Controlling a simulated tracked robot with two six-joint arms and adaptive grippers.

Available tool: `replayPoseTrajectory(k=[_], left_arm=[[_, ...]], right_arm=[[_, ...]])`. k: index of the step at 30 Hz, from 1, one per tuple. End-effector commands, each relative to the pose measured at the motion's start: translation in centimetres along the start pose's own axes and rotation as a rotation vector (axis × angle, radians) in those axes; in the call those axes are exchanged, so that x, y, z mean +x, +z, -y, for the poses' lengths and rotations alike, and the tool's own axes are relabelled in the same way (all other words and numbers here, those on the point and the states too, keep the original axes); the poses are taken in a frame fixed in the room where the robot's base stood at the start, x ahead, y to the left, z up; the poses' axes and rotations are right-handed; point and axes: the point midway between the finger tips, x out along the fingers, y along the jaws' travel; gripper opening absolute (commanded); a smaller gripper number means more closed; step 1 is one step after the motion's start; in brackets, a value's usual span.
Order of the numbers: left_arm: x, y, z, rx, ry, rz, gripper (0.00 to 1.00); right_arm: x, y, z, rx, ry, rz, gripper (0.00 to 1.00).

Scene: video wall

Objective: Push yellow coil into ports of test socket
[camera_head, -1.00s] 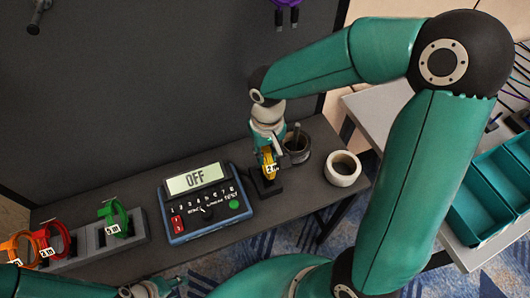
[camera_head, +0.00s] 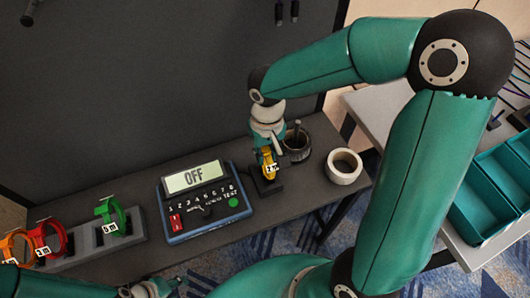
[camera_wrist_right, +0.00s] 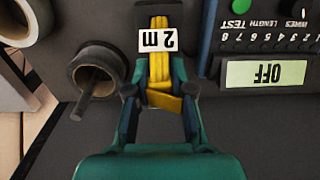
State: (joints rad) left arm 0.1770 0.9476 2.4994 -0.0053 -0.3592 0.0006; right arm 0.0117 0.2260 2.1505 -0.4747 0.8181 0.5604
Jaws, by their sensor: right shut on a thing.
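The yellow coil (camera_head: 267,158) with a "2 m" label is at the black test socket (camera_head: 266,186) to the right of the tester. My right gripper (camera_head: 266,150) is shut on the coil from above. In the right wrist view the coil (camera_wrist_right: 159,65) lies between the fingers of my right gripper (camera_wrist_right: 160,98). The coil's lower end is over the socket; I cannot tell how far it is in the ports. The tester (camera_head: 203,200) shows "OFF". My left gripper (camera_head: 150,288) is at the bottom edge, away from the coil, its fingers unclear.
A dark cup with a rod (camera_head: 296,145) and a white tape roll (camera_head: 343,167) stand right of the socket. Green (camera_head: 108,215), red (camera_head: 47,240) and orange coils (camera_head: 14,246) stand in a grey rack at left. Teal bins (camera_head: 482,210) are at far right.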

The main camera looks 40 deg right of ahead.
Motion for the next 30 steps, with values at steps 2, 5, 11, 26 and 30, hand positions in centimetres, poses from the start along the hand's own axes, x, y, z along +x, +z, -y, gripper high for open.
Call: replayPoseTrajectory(k=[2,5,11,26,30], left_arm=[[-0.02,-0.13,-0.01,0.001,0.0,-0.004,0.4],[0.08,-0.16,0.02,0.001,0.0,-0.004,0.4],[0.61,-0.17,0.21,0.001,0.0,-0.005,0.4],[0.93,-0.2,0.32,0.001,0.0,-0.005,0.4],[0.92,-0.21,0.32,0.001,0.0,-0.005,0.4]], right_arm=[[-0.02,-0.01,0.0,0.0,0.0,-0.001,0.0],[0.09,-0.02,0.0,0.0,0.0,-0.001,0.0],[0.6,-0.02,-0.01,0.0,0.0,-0.001,0.0],[0.86,-0.03,-0.01,0.0,0.0,-0.001,0.0],[0.86,-0.03,-0.02,0.0,0.0,-0.001,0.35]])
